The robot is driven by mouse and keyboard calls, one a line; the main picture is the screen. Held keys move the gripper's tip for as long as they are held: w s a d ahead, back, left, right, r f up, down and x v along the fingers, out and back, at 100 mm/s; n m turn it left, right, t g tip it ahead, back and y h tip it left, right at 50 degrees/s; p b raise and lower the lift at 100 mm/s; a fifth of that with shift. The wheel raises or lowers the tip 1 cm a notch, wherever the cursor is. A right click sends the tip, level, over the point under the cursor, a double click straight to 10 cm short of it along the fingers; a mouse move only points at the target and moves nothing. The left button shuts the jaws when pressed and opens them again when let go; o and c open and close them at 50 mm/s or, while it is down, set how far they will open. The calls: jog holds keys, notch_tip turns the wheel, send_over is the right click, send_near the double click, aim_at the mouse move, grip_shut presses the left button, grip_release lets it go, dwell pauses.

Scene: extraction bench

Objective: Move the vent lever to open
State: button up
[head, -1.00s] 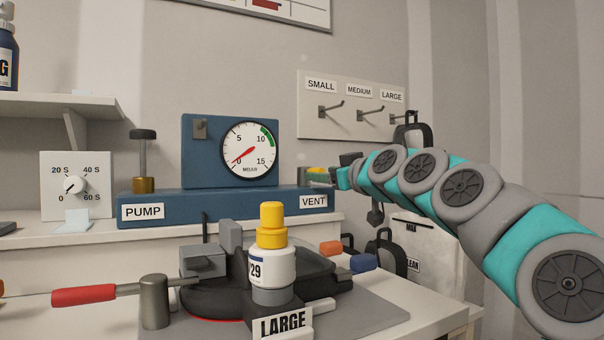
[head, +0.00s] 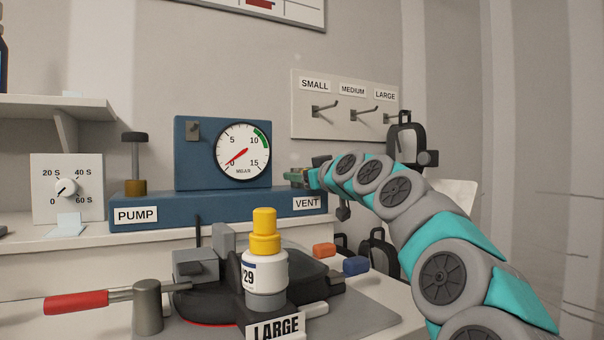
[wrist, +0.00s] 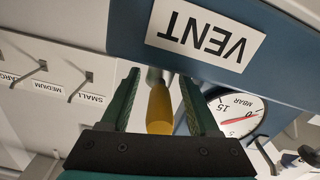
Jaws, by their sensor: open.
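The vent lever (wrist: 160,105) has a yellow handle on a pale stem, seen in the wrist view beside the VENT label (wrist: 205,35). My gripper (wrist: 160,82) is open, with one green finger on each side of the yellow handle. I cannot tell whether either finger touches it. In the head view my gripper (head: 298,177) is at the right end of the blue pump housing (head: 220,207), just above the VENT label (head: 307,203), and hides most of the lever. The gauge (head: 242,155) needle points near 0.
A panel with hooks (head: 345,105) is on the wall behind my arm. A black pump knob (head: 135,137) stands at the housing's left. In front are a yellow-capped bottle (head: 264,270), a black device (head: 215,300) and a red-handled lever (head: 77,302).

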jog(key=shift+c, duration=0.2)
grip_shut()
dwell(0.3)
dwell(1.0)
